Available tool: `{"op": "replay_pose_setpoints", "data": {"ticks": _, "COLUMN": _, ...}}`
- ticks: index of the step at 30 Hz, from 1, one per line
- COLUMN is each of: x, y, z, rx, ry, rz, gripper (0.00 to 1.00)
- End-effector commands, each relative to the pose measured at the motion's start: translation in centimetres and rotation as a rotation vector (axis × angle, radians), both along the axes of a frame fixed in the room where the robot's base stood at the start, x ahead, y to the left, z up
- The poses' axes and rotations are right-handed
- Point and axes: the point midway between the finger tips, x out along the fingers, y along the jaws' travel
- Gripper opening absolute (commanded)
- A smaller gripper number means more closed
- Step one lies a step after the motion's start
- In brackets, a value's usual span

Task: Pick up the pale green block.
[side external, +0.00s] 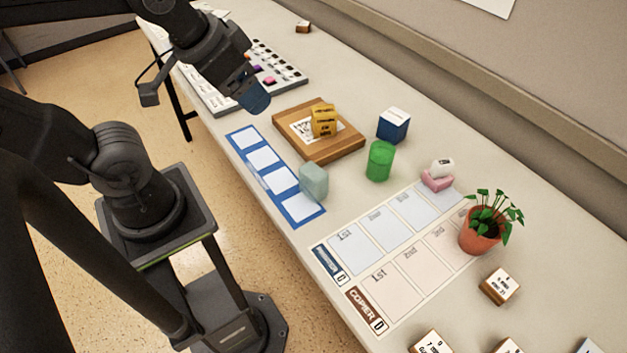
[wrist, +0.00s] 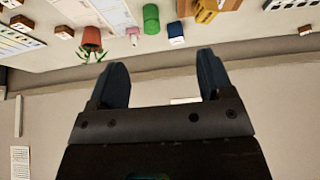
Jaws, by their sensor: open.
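The pale green block (side external: 313,181) stands upright on the table in the side view, at the near end of the blue strip with white squares (side external: 262,157). I cannot make the block out in the wrist view. My gripper (side external: 254,97) is above the table, up and to the left of the block and well apart from it. In the wrist view my gripper (wrist: 162,72) has its two dark blue fingers spread with nothing between them.
A potted plant (side external: 480,232) stands further right. Printed cards (side external: 390,262) lie in front. A keyed board (side external: 286,74) lies behind my gripper.

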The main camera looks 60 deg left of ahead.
Motion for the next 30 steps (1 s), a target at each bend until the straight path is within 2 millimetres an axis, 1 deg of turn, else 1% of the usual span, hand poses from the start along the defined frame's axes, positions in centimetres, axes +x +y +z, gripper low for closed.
{"op": "replay_pose_setpoints", "data": {"ticks": 9, "x": 0.1, "y": 0.0, "z": -0.1, "rx": 0.006, "ry": 0.005, "rz": -0.011, "gripper": 0.72}}
{"op": "replay_pose_setpoints", "data": {"ticks": 11, "x": 0.5, "y": 0.0, "z": -0.2, "rx": 0.022, "ry": 0.02, "rz": -0.043, "gripper": 0.72}}
{"op": "replay_pose_setpoints", "data": {"ticks": 13, "x": 1.3, "y": -0.1, "z": -0.7, "rx": 0.056, "ry": 0.052, "rz": -0.116, "gripper": 0.72}}
{"op": "replay_pose_setpoints", "data": {"ticks": 17, "x": 3.7, "y": -0.3, "z": -2.4, "rx": 0.15, "ry": 0.143, "rz": -0.348, "gripper": 0.72}}
{"op": "replay_pose_setpoints", "data": {"ticks": 20, "x": 5.8, "y": -0.5, "z": -4.3, "rx": 0.222, "ry": 0.219, "rz": -0.572, "gripper": 0.72}}
{"op": "replay_pose_setpoints", "data": {"ticks": 24, "x": 8.4, "y": -0.8, "z": -7.6, "rx": 0.294, "ry": 0.31, "rz": -0.89, "gripper": 0.72}}
{"op": "replay_pose_setpoints", "data": {"ticks": 27, "x": 9.8, "y": -1.1, "z": -10.0, "rx": 0.324, "ry": 0.356, "rz": -1.092, "gripper": 0.72}}
{"op": "replay_pose_setpoints", "data": {"ticks": 30, "x": 10.7, "y": -1.2, "z": -11.9, "rx": 0.339, "ry": 0.386, "rz": -1.247, "gripper": 0.72}}
